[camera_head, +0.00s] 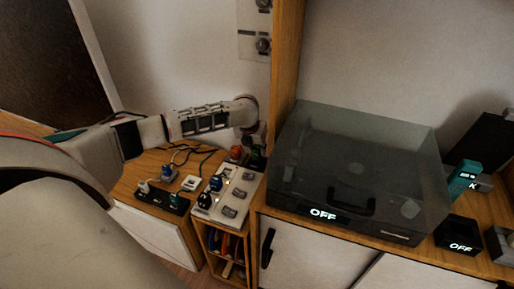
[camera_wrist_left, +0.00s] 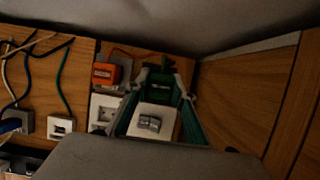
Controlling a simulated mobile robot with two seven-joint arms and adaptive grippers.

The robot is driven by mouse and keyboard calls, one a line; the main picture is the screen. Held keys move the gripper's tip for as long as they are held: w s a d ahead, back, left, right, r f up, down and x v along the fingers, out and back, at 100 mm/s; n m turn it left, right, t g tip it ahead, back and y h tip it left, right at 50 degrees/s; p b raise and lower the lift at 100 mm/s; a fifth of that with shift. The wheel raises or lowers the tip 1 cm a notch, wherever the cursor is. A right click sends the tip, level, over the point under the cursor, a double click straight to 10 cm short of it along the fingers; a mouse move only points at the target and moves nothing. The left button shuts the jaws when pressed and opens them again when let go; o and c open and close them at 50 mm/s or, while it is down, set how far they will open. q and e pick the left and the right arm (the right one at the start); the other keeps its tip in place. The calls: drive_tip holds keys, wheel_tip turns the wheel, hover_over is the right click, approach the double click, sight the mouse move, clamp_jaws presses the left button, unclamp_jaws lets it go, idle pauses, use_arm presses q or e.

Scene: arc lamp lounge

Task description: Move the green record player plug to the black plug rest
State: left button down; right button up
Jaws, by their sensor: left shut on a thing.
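The green record player plug (camera_wrist_left: 160,83) is between the fingers of my left gripper (camera_wrist_left: 168,88) in the left wrist view. The gripper is shut on it, above or beside a white socket (camera_wrist_left: 150,122); I cannot tell whether the plug is seated. In the head view my left gripper (camera_head: 257,155) is small and dark at the back end of the white power strip (camera_head: 229,205), and the green plug cannot be made out. A black holder (camera_head: 160,199), which looks like the plug rest, lies on the wooden top left of the strip. My right gripper is not in view.
An orange-red plug (camera_wrist_left: 106,73) stands close beside the green one. Cables cross the wooden top behind the holder. A wooden panel (camera_head: 284,80) and the record player (camera_head: 350,175) stand right of the strip.

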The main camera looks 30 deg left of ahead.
sight(257, 155)
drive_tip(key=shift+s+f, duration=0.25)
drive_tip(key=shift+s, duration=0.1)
use_arm(q)
drive_tip(key=shift+r+p, duration=0.1)
drive_tip(key=shift+p, duration=0.6)
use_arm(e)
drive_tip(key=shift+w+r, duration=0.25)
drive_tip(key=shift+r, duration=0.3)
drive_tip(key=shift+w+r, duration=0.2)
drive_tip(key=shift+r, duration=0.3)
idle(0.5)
use_arm(q)
drive_tip(key=shift+f+b, duration=0.6)
drive_tip(key=shift+f, duration=1.1)
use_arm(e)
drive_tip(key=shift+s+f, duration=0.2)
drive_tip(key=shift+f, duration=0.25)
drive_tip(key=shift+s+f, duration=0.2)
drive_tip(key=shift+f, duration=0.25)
use_arm(q)
drive_tip(key=c, duration=1.6)
unclamp_jaws()
drive_tip(key=v, duration=1.2)
